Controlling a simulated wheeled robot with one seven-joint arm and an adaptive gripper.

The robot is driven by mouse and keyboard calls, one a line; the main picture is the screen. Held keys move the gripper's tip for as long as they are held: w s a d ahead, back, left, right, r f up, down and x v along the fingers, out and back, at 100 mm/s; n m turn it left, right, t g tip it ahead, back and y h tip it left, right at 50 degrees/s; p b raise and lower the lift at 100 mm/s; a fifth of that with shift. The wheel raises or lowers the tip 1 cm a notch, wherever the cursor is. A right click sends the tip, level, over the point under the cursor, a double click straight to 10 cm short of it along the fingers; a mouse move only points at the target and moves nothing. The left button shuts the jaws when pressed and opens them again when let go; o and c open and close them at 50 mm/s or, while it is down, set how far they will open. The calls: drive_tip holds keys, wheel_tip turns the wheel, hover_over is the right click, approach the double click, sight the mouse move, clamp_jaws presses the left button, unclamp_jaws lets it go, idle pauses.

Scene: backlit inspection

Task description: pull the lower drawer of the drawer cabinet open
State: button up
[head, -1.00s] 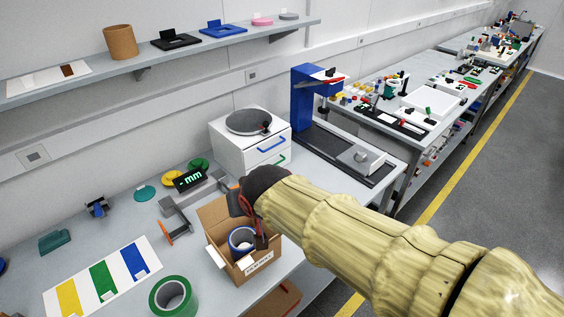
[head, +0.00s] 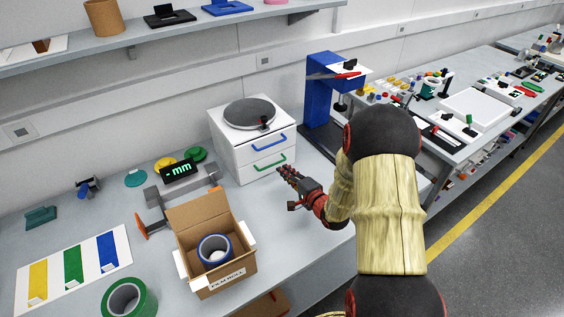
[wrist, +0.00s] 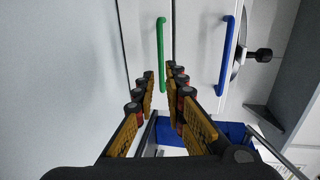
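The white drawer cabinet (head: 243,152) stands on the bench against the wall. Its lower drawer (head: 262,171) has a green bar handle (head: 270,163) and looks closed. The upper drawer has a blue handle (head: 271,143) and also looks closed. My gripper (head: 280,171) is in front of the lower drawer, close to its face. In the wrist view my gripper (wrist: 160,72) is open, its fingertips on either side of the green handle (wrist: 161,50). The blue handle (wrist: 226,55) lies to the right there. I cannot tell whether the fingertips touch the handle.
An open cardboard box (head: 245,262) with a blue roll stands left of my gripper. A digital readout (head: 180,171) stands left of the cabinet. A blue stand (head: 321,90) is at its right. The bench in front of the drawers is clear apart from my arm.

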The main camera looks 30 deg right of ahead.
sight(275, 164)
drive_tip(key=b+x, duration=0.1)
drive_tip(key=x, duration=0.6)
drive_tip(key=shift+w+b, duration=0.35)
drive_tip(key=shift+w, duration=0.05)
clamp_jaws()
drive_tip(key=shift+s+f, duration=0.1)
drive_tip(key=shift+s, duration=0.05)
idle(0.3)
